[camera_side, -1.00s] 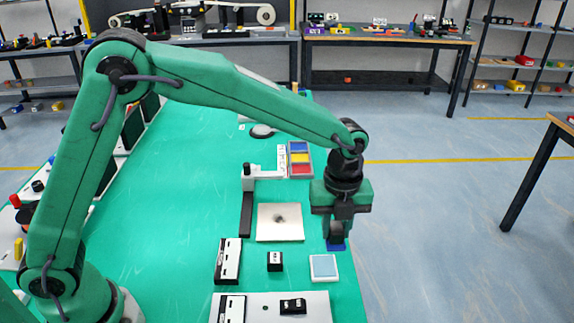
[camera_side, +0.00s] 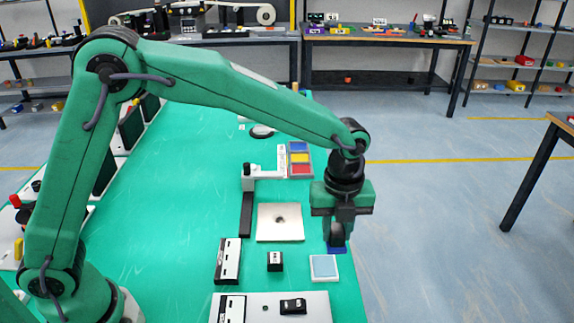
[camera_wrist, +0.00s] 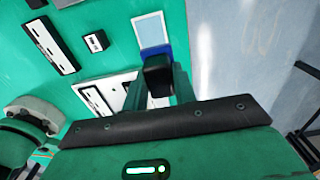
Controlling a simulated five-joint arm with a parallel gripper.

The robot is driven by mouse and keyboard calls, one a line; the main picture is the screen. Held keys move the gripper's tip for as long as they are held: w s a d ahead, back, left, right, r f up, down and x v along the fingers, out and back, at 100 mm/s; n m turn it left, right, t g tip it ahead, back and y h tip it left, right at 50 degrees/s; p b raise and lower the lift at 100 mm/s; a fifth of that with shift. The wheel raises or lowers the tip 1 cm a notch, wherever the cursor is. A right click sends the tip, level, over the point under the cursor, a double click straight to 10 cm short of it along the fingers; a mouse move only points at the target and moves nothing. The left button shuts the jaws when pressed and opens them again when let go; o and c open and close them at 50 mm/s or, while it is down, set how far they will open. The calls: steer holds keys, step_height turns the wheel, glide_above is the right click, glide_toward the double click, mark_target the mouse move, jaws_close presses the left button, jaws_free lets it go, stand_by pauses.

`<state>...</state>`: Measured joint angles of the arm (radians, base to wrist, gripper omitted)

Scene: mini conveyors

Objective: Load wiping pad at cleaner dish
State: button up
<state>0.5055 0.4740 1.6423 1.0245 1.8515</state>
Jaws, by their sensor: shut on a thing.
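My gripper (camera_side: 338,228) is shut on the wiping pad (camera_side: 336,249), a dark block with a flat blue underside. In the wrist view the pad's black grip (camera_wrist: 158,76) sits between my fingers (camera_wrist: 160,88), and its blue edge (camera_wrist: 154,50) shows beyond. The cleaner dish (camera_side: 323,268) is a small light-blue square with a pale rim, lying on the green table close in front of the pad. The dish also shows in the wrist view (camera_wrist: 151,29), just beyond the pad. Whether the pad touches the table is hard to tell.
A pale square plate (camera_side: 266,230) with a dark central spot lies left of my gripper. A small black block (camera_side: 274,262), a black-and-white strip (camera_side: 228,262) and a switch panel (camera_side: 268,312) are nearer the camera. A colour tray (camera_side: 299,160) stands behind. The table's right edge is close.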

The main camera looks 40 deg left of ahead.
steer(key=shift+w+a+f, duration=0.25)
steer(key=shift+a+f, duration=0.95)
steer(key=shift+f, duration=0.05)
steer(key=shift+f, duration=0.2)
steer(key=shift+f, duration=2.75)
steer(key=shift+f, duration=0.7)
steer(key=shift+r, duration=3.65)
